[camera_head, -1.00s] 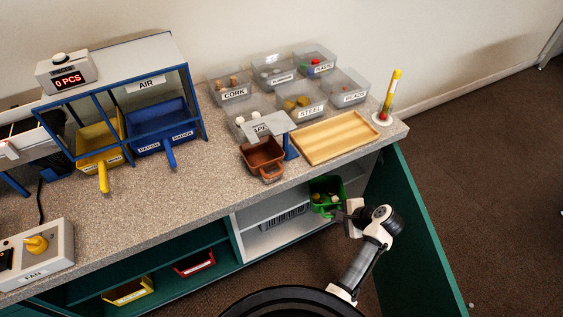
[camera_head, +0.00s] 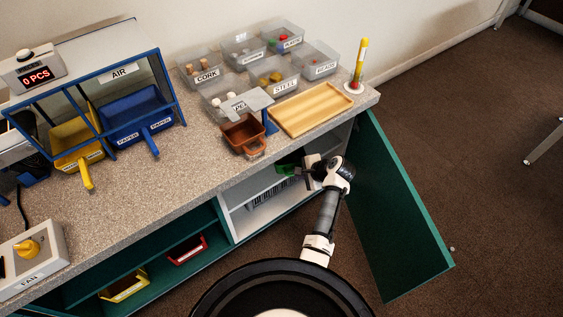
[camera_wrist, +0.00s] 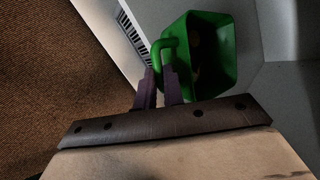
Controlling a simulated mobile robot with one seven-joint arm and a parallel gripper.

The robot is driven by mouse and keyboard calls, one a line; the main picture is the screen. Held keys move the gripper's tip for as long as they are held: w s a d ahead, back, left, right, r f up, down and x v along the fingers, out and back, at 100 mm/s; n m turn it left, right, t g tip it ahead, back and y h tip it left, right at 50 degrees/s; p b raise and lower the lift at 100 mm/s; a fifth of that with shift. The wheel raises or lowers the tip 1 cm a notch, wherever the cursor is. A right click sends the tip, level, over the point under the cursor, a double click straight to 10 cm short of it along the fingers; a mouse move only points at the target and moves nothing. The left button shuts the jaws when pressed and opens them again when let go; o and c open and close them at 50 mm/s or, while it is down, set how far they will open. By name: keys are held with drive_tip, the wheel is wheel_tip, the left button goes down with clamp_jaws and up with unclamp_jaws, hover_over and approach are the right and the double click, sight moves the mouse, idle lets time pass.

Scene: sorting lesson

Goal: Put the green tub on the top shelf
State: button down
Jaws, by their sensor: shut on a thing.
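The green tub (camera_head: 288,168) is at the open right-hand cabinet, just under the worktop edge, and mostly hidden by the worktop and my gripper. My gripper (camera_head: 304,170) is shut on the tub's handle. The wrist view shows the tub (camera_wrist: 228,35) ahead of the gripper (camera_wrist: 161,78), with the fingers at the looped green handle. The tub's inside is dark there, so its contents are unclear. A pale shelf (camera_head: 250,187) shows inside the cabinet. I cannot tell whether the tub touches it.
The green cabinet door (camera_head: 395,215) stands open to the right of my arm. The worktop (camera_head: 190,205) overhangs the opening, with a brown tub (camera_head: 243,135) near its edge. Red (camera_head: 187,249) and yellow (camera_head: 124,286) tubs sit in the left-hand cabinet.

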sight(283, 162)
drive_tip(key=w+a, duration=0.2)
drive_tip(key=a, duration=0.1)
drive_tip(key=w+a, duration=0.2)
drive_tip(key=w, duration=0.1)
drive_tip(key=shift+a, duration=0.4)
drive_tip(key=shift+f, duration=0.75)
drive_tip(key=c, duration=1.5)
unclamp_jaws()
drive_tip(key=s+d+r, duration=0.1)
drive_tip(key=s+d, duration=0.2)
drive_tip(key=d, duration=0.1)
drive_tip(key=s+d+r, duration=0.1)
drive_tip(key=s+d, duration=0.2)
drive_tip(key=s+d+r, duration=0.1)
drive_tip(key=s+d, duration=0.3)
drive_tip(key=shift+d+r, duration=0.35)
